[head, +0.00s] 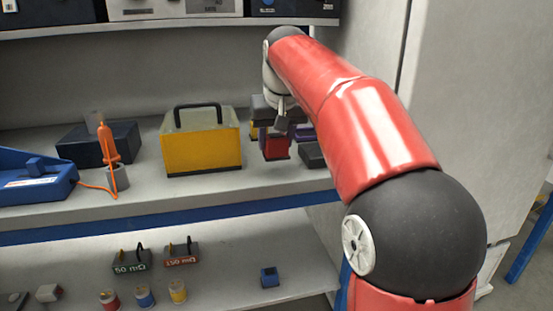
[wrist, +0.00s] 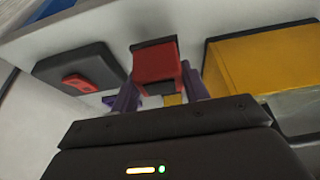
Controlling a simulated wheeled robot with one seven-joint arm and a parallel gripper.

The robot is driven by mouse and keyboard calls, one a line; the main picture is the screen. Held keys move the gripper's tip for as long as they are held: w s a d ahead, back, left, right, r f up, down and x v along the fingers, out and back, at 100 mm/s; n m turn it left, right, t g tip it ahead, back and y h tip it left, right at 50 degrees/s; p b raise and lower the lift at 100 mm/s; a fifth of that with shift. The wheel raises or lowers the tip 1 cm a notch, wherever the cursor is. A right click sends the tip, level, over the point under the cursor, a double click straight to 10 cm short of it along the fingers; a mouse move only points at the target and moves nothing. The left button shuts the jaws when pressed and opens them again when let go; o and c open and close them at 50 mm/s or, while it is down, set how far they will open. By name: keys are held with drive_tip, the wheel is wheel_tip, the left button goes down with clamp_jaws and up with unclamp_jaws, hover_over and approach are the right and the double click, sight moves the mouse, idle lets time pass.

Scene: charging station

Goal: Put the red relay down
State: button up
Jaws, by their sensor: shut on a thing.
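The red relay (head: 275,145) is a small red block with a dark base, and it is upright over the upper shelf in the head view. It also shows in the wrist view (wrist: 157,66), at the upper middle. My gripper (head: 277,126) is shut on it from above. I cannot tell whether its base touches the shelf. Purple parts (wrist: 192,82) show on both sides of the relay in the wrist view, and a small yellow patch (wrist: 172,99) shows between them. My arm hides part of this area in the head view.
A yellow box with a black handle (head: 202,150) stands left of the relay. A low black box (head: 312,155) lies close on its right, and a red piece (wrist: 77,83) shows at it in the wrist view. The shelf's front edge (head: 200,208) is nearby.

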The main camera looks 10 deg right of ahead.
sight(276, 153)
wheel_tip(276, 153, down, 4)
drive_tip(key=b, duration=0.3)
drive_tip(key=shift+r, duration=0.25)
drive_tip(key=o, duration=0.6)
drive_tip(key=shift+f, duration=0.2)
drive_tip(key=o, duration=0.5)
drive_tip(key=shift+r, duration=0.1)
